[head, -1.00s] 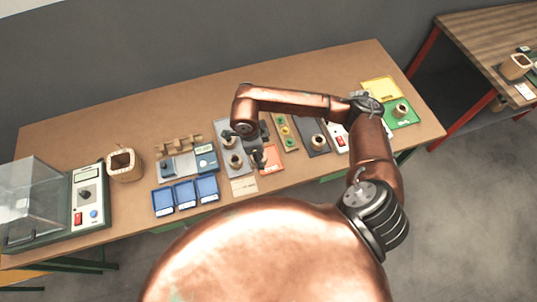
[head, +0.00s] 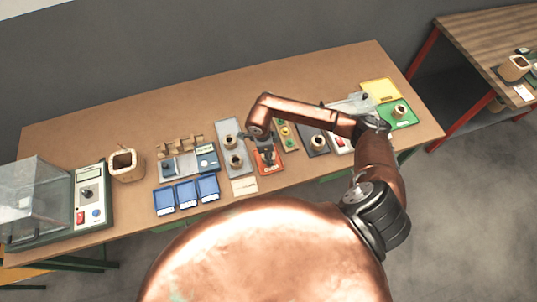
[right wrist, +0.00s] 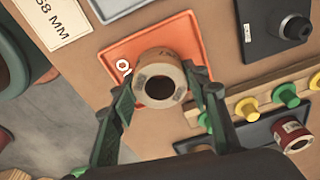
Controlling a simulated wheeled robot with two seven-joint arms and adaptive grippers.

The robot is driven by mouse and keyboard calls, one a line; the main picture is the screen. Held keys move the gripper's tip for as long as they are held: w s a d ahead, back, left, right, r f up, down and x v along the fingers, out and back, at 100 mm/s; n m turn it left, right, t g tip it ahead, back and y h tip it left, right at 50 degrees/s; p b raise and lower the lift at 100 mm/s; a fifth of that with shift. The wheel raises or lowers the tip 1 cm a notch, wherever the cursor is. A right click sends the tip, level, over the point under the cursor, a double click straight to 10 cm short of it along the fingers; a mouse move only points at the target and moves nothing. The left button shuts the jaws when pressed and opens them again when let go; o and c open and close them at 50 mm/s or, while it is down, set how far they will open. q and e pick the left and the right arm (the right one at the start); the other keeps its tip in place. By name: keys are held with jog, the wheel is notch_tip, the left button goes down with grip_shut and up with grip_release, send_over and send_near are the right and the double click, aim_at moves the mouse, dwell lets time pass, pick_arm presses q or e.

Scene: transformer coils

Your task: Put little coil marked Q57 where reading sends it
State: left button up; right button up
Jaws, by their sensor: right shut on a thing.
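My right gripper (right wrist: 161,92) is shut on a small tan coil (right wrist: 158,68) with a dark round bore and a pale label whose mark I cannot read. It holds the coil over the orange tray (right wrist: 180,28); I cannot tell whether the coil touches it. White lettering on the tray is partly hidden by the coil and a finger. In the head view, my right gripper (head: 267,157) is over the orange tray (head: 274,169) and hides the coil. My left gripper is not in view.
A grey tray (head: 222,127) with two coils stands left of the orange one. A strip with coloured pegs (right wrist: 240,103) and a dark tray with another coil (right wrist: 293,136) lie to the right. A printed card (right wrist: 56,22) and blue trays (head: 187,194) are nearby.

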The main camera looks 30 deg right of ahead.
jog(key=shift+f, duration=0.15)
jog(key=o, duration=1.2)
jog(key=shift+o, duration=0.2)
jog(key=shift+r, duration=0.3)
notch_tip(320, 180, up, 12)
jog(key=a+b, duration=0.1)
jog(key=shift+w+a+f, duration=0.15)
jog(key=shift+w, duration=0.1)
